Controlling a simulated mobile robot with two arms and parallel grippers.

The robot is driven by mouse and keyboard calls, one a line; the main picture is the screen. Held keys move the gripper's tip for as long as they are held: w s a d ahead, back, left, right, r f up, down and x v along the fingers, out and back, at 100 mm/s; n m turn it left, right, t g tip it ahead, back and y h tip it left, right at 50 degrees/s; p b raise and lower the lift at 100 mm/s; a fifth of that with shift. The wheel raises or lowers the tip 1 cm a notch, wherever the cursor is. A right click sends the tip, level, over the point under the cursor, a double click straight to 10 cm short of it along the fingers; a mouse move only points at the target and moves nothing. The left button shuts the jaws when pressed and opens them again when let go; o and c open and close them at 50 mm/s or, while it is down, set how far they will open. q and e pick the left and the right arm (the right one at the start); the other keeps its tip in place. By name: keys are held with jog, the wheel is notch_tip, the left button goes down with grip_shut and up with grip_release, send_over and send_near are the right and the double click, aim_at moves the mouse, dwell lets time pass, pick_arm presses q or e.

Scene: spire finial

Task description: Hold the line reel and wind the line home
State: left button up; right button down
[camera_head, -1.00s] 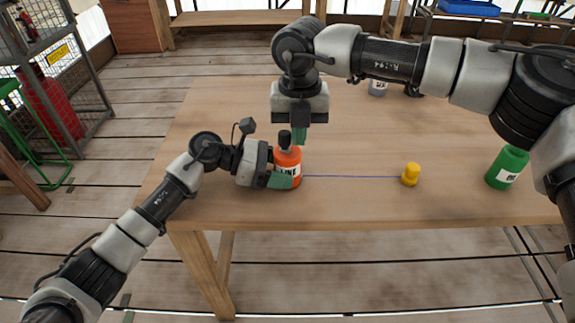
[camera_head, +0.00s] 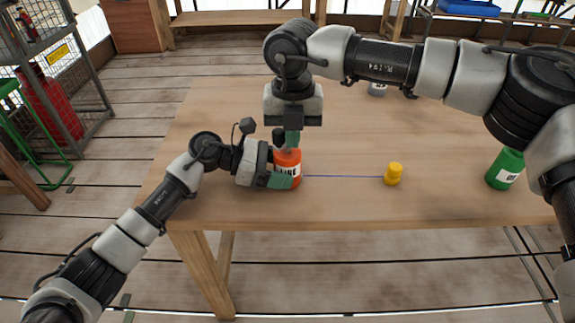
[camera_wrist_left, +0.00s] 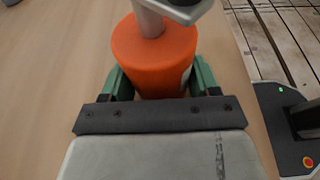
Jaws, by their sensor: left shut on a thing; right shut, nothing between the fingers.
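The orange line reel (camera_head: 289,166), with a "LINE" label, stands upright near the table's front edge. My left gripper (camera_head: 281,180) is shut around its body from the left; the left wrist view shows green fingers on both sides of the orange reel (camera_wrist_left: 155,52). My right gripper (camera_head: 292,138) points down at the reel's top, beside the dark crank knob (camera_head: 279,136). Its fingers are shut with nothing between them; whether they touch the crank I cannot tell. A thin blue line (camera_head: 345,177) runs right from the reel to a yellow weight (camera_head: 394,174) on the table.
A green bottle (camera_head: 505,168) with a white label stands at the table's right. A grey labelled container (camera_head: 377,88) stands at the back, partly behind my right arm. The wooden table (camera_head: 440,130) is clear around the yellow weight.

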aim_at(276, 133)
jog(key=shift+s+a, duration=0.15)
jog(key=shift+a, duration=0.35)
dwell(0.4)
jog(key=shift+a, duration=0.3)
jog(key=shift+w+a, duration=0.4)
jog(key=shift+a, duration=0.15)
dwell(1.0)
jog(key=shift+s+a, duration=0.1)
jog(key=shift+s, duration=0.05)
jog(key=shift+r, duration=3.55)
